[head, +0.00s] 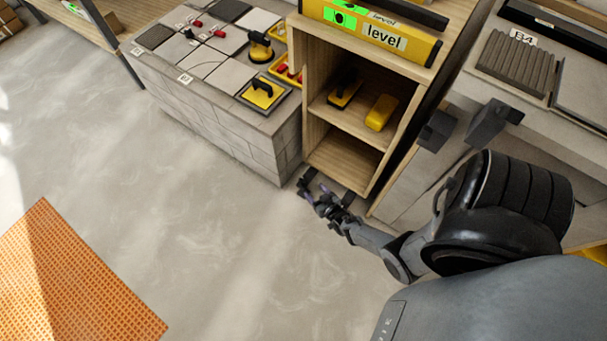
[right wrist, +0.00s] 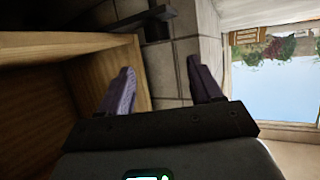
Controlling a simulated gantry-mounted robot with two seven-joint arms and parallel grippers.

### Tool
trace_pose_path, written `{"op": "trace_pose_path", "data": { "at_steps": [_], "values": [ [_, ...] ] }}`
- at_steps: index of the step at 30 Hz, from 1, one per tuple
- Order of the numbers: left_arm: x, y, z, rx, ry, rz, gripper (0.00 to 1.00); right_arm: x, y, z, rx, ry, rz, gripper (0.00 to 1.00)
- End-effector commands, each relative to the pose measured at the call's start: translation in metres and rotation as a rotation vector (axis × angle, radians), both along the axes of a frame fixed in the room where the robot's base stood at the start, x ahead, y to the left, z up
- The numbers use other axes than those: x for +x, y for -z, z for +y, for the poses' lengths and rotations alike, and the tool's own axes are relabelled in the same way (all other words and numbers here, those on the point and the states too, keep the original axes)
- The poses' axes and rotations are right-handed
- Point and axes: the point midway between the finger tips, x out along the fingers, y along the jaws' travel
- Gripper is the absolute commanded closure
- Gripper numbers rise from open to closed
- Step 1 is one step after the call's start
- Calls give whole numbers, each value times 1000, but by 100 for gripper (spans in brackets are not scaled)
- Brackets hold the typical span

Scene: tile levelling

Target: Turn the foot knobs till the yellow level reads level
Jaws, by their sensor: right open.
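The yellow level (head: 385,41) lies on top of a wooden shelf unit (head: 342,150) in the head view. Its green vial (head: 341,18) shows a dark mark, too small to read. Dark feet (head: 348,198) show at the unit's lower front edge; their knobs are hard to make out. My right gripper (head: 314,193) is low, close to the front foot at the unit's left corner. In the right wrist view my right gripper (right wrist: 163,86) has its fingers apart with nothing between them. A dark bar-like part (right wrist: 146,22) lies beyond the fingertips, beside the wood. My left gripper is out of view.
A tiled block (head: 215,120) with tiles and tools stands left of the unit. A grey counter (head: 450,115) with a dark ribbed tile (head: 515,62) is at the right. An orange perforated mat (head: 75,290) lies at lower left. The grey floor (head: 200,220) between is clear.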

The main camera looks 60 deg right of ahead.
Motion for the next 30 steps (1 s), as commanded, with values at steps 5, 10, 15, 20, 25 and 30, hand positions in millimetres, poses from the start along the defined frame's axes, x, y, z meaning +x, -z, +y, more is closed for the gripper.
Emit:
{"op": "trace_pose_path", "data": {
  "at_steps": [5, 10, 15, 20, 25, 30],
  "values": [
    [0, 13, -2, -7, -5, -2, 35, 3, 14, -2, -1, 9, -12, 35],
    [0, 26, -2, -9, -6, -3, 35, 19, 23, -11, -3, 10, -15, 35],
    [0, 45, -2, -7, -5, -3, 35, 42, 35, -24, -2, 10, -15, 35],
    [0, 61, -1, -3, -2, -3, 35, 62, 43, -35, -2, 9, -14, 35],
    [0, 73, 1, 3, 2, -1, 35, 76, 49, -43, -1, 9, -12, 35],
    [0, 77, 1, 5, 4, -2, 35, 83, 51, -47, -1, 8, -12, 35]
  ]
}}
